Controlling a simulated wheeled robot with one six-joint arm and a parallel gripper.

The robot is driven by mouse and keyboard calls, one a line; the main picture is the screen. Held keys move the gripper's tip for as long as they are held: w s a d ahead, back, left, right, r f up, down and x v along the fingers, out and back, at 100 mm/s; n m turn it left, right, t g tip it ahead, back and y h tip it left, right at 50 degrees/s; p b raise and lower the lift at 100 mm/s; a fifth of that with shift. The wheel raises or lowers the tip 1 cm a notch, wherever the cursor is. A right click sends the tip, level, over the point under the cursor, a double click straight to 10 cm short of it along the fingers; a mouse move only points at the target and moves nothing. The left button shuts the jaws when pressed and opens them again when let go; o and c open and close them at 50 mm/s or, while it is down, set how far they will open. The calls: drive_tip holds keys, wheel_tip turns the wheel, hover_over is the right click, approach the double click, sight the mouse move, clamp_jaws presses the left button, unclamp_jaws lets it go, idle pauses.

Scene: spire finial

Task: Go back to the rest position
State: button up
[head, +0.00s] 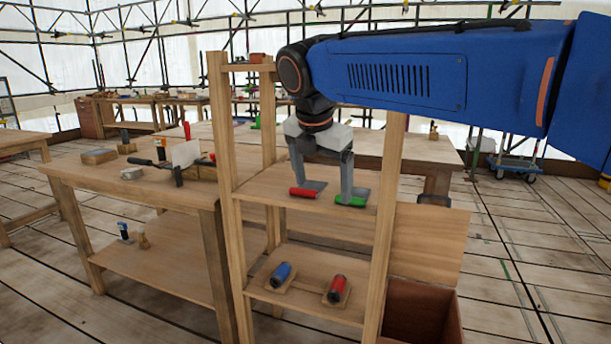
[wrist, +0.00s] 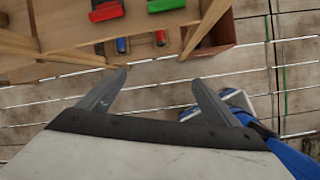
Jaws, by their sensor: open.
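My gripper (head: 322,187) is open, hanging from my blue arm in front of the upper board of the wooden shelf unit (head: 246,187). Its fingers (wrist: 155,85) also show in the wrist view with nothing between them. On that board lie a red object (head: 303,193) and a green object (head: 351,202), each on a grey piece. They show at the top of the wrist view as red (wrist: 106,11) and green (wrist: 166,5). In the head view the fingertips overlap them; the wrist view shows the fingers apart from both.
The lower board holds a blue cylinder (head: 281,273) and a red cylinder (head: 337,288) on small blocks. A brown open box (head: 414,312) stands at the right foot of the shelf. A workbench (head: 130,190) with tools is at left. The floor at right is largely clear.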

drive_tip(key=s+d+f+m+y, duration=0.1)
drive_tip(key=s+d+f+m, duration=0.65)
drive_tip(key=d+m, duration=0.3)
drive_tip(key=s+d+f+m, duration=0.7)
drive_tip(key=s+d+m, duration=0.2)
drive_tip(key=d, duration=0.2)
drive_tip(key=s+d+f+m, duration=0.4)
drive_tip(key=s+f+m, duration=0.4)
drive_tip(key=f+m, duration=0.1)
drive_tip(key=shift+t, duration=0.4)
